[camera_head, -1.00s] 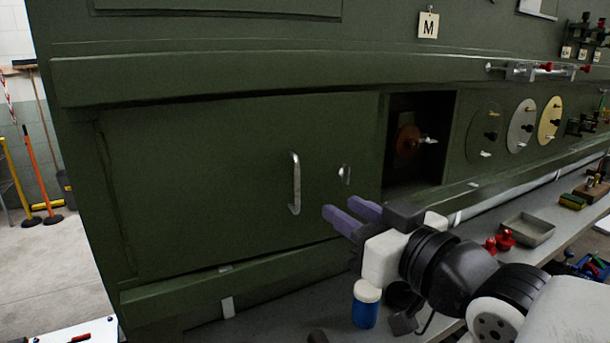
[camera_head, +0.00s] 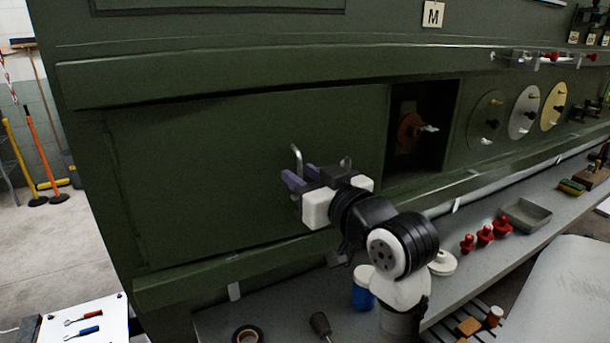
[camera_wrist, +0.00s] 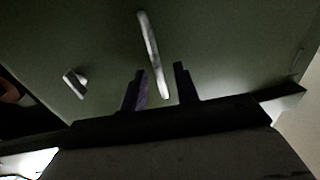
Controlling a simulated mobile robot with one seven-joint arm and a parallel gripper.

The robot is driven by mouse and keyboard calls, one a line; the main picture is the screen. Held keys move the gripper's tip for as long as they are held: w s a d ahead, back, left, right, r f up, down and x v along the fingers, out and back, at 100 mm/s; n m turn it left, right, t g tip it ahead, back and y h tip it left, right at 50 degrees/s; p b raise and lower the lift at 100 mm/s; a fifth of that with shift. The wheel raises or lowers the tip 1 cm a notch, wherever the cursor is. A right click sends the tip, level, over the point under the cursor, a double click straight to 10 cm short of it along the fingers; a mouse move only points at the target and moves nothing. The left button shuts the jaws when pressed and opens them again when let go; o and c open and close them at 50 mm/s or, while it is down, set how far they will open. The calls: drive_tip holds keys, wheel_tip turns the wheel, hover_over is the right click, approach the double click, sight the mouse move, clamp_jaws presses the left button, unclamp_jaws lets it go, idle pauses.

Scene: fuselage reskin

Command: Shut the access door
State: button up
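The access door (camera_head: 240,170) is a flat dark green panel in the green wall. To its right is a dark open recess (camera_head: 445,130). A pale upright bar handle (camera_head: 297,158) is on the door, with a small latch-like knob (camera_head: 347,162) to its right. My gripper (camera_head: 301,176) is at the handle, its purple fingers apart. In the wrist view, the handle (camera_wrist: 151,50) runs down between the fingertips (camera_wrist: 160,80); contact cannot be made out. My gripper hides the handle's lower part in the head view.
A red round part (camera_head: 409,129) sits inside the recess. Green rails run above and below the door. Below is a grey bench (camera_head: 285,305) with a blue jar (camera_head: 362,290), a tape roll (camera_head: 247,335), red knobbed pieces (camera_head: 485,235) and a grey tray (camera_head: 526,215).

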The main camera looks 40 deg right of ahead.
sight(293, 165)
clamp_jaws()
drive_tip(key=shift+w+d+n+y+b, duration=0.15)
drive_tip(key=shift+w+d+n+y, duration=0.2)
drive_tip(key=shift+w, duration=0.3)
drive_tip(key=shift+w+d+n+y+b, duration=0.15)
drive_tip(key=shift+w+d+y, duration=0.1)
drive_tip(key=shift+w+y, duration=0.3)
drive_tip(key=shift+w+d, duration=0.1)
drive_tip(key=shift+w, duration=0.15)
drive_tip(key=shift+r, duration=0.2)
unclamp_jaws()
drive_tip(key=shift+w+f, duration=0.15)
